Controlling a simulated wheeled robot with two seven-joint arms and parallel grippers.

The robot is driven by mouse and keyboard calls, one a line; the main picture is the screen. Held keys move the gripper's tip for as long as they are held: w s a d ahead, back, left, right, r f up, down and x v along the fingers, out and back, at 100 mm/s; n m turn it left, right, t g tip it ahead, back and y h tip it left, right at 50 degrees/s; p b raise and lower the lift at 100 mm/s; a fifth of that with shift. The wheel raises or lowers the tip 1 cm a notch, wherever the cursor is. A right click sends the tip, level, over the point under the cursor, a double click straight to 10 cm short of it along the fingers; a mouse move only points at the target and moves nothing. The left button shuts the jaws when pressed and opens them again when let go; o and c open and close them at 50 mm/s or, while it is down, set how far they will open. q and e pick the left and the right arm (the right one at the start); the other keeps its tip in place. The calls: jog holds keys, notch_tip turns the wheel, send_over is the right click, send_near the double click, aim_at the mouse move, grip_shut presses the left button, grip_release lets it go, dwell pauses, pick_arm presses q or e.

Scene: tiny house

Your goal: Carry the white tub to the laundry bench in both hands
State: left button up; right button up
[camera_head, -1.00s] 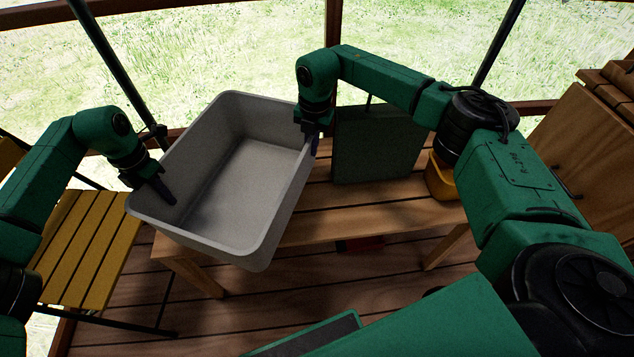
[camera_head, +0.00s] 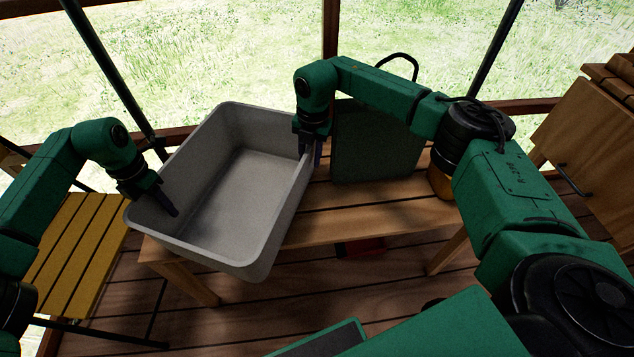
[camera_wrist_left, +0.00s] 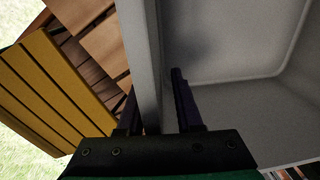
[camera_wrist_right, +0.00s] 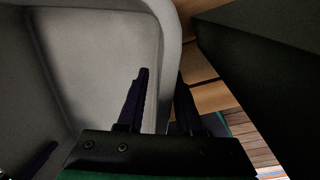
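The white tub (camera_head: 240,195), greyish and empty, is over the left part of the wooden laundry bench (camera_head: 335,215) in the head view. I cannot tell whether its base touches the bench top. My left gripper (camera_head: 160,205) is shut on the tub's left wall; in the left wrist view the wall (camera_wrist_left: 143,50) passes between the fingers (camera_wrist_left: 158,105). My right gripper (camera_head: 311,148) is shut on the right wall; in the right wrist view the wall (camera_wrist_right: 170,40) runs between the fingers (camera_wrist_right: 163,105). The tub's underside is hidden.
A dark green box (camera_head: 375,150) with a black handle stands on the bench right of the tub. A yellow-brown container (camera_head: 440,182) is beside it, partly behind my right arm. A yellow slatted chair (camera_head: 75,250) is at left. A red object (camera_head: 362,248) lies under the bench. A wooden cabinet (camera_head: 590,140) is at right.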

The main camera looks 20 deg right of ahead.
pick_arm(q)
jog(key=shift+r, duration=0.1)
pick_arm(e)
jog(key=shift+r, duration=0.25)
pick_arm(q)
notch_tip(320, 180, up, 12)
jog(key=shift+w+a, duration=0.3)
jog(key=shift+a, duration=0.05)
pick_arm(e)
notch_tip(320, 180, up, 12)
jog(key=shift+s+d+f, duration=0.25)
jog(key=shift+d, duration=0.1)
